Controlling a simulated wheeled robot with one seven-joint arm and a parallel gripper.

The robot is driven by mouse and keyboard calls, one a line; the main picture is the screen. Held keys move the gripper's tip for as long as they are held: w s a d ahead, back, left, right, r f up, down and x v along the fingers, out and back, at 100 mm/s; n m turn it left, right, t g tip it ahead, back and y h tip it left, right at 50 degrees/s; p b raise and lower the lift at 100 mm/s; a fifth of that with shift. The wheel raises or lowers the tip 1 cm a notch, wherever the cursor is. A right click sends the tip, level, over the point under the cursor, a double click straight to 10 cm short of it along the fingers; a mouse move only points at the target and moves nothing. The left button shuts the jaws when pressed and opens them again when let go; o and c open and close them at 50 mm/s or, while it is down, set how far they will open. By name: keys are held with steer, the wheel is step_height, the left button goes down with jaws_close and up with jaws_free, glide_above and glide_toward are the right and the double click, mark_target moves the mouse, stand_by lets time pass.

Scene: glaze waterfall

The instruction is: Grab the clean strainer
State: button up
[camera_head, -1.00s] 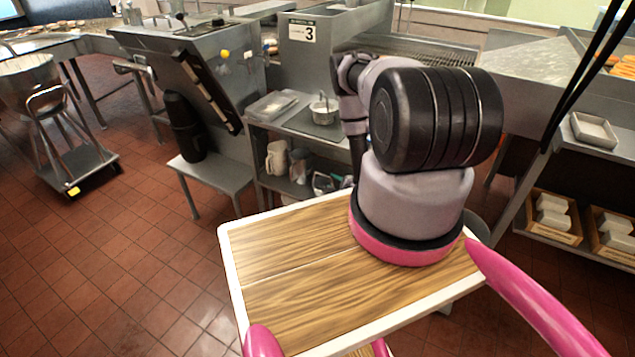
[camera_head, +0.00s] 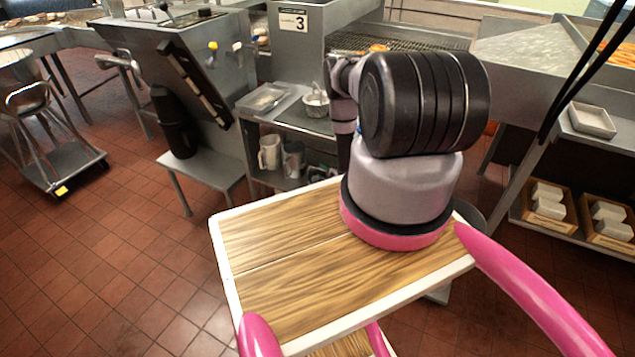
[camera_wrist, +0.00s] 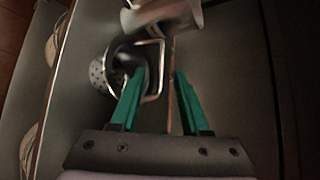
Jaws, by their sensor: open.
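The strainer (camera_head: 316,101) stands on the metal shelf (camera_head: 297,120) beneath the number 3 sign, just left of my arm in the head view. It looks like a small metal basket with an upright handle. In the wrist view a perforated metal strainer (camera_wrist: 104,72) with a square wire handle lies at the upper left, close beyond my fingertips. My gripper (camera_wrist: 158,76) is open with two green fingers. The left finger overlaps the strainer's handle in the picture; I cannot tell if they touch. My gripper is hidden behind my arm in the head view.
A clear tray (camera_head: 263,99) lies left of the strainer on the shelf. Pitchers (camera_head: 270,152) stand on the shelf below. A slanted grey machine (camera_head: 190,75) stands to the left. A shiny metal object (camera_wrist: 165,15) is at the top of the wrist view. Open tiled floor lies left.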

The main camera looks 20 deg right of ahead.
steer(key=shift+w+f, duration=0.2)
steer(key=shift+w, duration=0.25)
jaws_close()
stand_by(1.1)
